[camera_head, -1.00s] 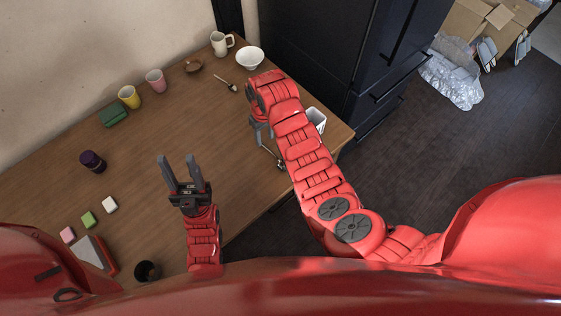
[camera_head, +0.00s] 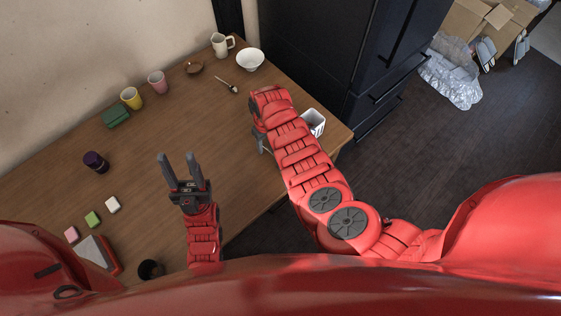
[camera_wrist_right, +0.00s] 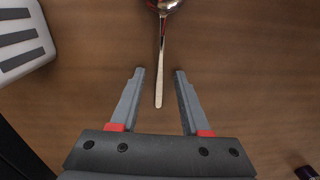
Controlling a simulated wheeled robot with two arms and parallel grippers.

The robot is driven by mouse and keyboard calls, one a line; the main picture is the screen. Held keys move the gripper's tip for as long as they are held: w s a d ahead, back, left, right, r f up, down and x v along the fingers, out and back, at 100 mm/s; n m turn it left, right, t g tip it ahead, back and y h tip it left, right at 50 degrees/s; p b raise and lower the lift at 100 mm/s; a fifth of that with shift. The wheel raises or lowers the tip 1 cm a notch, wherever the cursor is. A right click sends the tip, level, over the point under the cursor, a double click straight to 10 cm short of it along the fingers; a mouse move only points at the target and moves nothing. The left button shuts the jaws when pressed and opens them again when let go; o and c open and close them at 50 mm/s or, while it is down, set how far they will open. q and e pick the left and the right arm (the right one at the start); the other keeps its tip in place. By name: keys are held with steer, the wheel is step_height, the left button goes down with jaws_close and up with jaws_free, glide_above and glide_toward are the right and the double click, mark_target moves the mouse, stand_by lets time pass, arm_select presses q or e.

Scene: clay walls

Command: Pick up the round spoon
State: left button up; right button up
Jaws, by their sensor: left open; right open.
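My right gripper (camera_wrist_right: 159,72) is open around the handle's end, with space on both sides. In the head view my right gripper (camera_head: 262,143) is partly behind its own arm, and the spoon is hidden there. My left gripper (camera_head: 182,170) is open and empty over the table's left part.
A white container (camera_head: 315,122) stands right of my right arm; it also shows in the wrist view (camera_wrist_right: 20,40). Another spoon-like utensil (camera_head: 227,86) lies near the white bowl (camera_head: 250,59). Mugs stand at the back. A purple jar (camera_head: 95,162) stands left. The table's middle is clear.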

steer(key=shift+f, duration=0.15)
jaws_close()
stand_by(0.4)
